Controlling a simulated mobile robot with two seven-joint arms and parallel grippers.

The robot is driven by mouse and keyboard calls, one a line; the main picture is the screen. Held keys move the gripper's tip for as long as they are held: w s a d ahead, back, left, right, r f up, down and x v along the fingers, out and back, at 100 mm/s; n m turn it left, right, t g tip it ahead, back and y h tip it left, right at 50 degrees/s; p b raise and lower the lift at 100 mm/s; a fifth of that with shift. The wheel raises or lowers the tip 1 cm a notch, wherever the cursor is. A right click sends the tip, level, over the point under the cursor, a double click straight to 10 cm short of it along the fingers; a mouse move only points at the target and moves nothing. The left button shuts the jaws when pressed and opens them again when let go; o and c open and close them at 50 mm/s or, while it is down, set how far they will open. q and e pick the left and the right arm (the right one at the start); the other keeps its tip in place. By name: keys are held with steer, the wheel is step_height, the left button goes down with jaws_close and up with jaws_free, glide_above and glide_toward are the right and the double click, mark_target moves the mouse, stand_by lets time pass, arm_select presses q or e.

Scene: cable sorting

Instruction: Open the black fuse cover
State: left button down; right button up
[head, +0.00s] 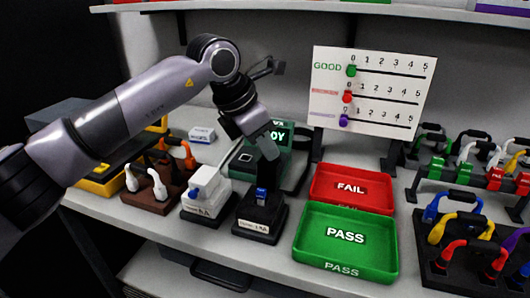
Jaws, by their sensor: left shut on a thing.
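The black fuse holder (258,220) stands on the table near the middle, with a white label on its front. A blue part (261,194) shows on top of it. My left gripper (265,157) reaches down from above and is shut on the black fuse cover (268,174), which stands up above the holder behind the blue part. Dark gripper and dark cover merge, so their exact border is hard to tell. My right gripper is not in view.
A white fuse holder (207,198) stands close on the left, beside a brown cable rack (155,190). A green PASS tray (344,267) and a red FAIL tray (352,208) lie to the right. A green device (246,164) is behind. Colored cables on racks fill the far right.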

arm_select(q)
steer(key=shift+s, duration=0.25)
steer(key=c, duration=1.1)
jaws_free()
steer(key=shift+o, duration=0.2)
steer(key=shift+a+r, duration=0.1)
steer(key=v, duration=0.7)
steer(key=shift+w, duration=0.1)
